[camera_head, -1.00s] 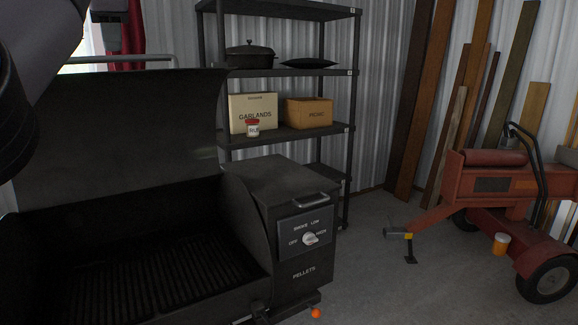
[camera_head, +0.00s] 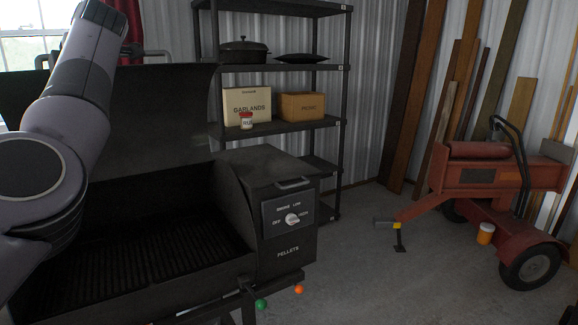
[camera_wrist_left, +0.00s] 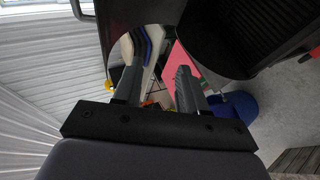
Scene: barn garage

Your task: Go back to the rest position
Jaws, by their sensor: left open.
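My left arm (camera_head: 62,150) comes in from the left in the head view, in front of the open grill; its gripper is outside that view. In the left wrist view my left gripper (camera_wrist_left: 160,92) has its two fingers apart with nothing held between them. The pellet grill (camera_head: 130,245) stands with its lid up and its grate bare. Its control knob (camera_head: 292,219) is on the front of the pellet box. My right gripper is not in view.
A red wheeled machine (camera_head: 478,178) stands at right.

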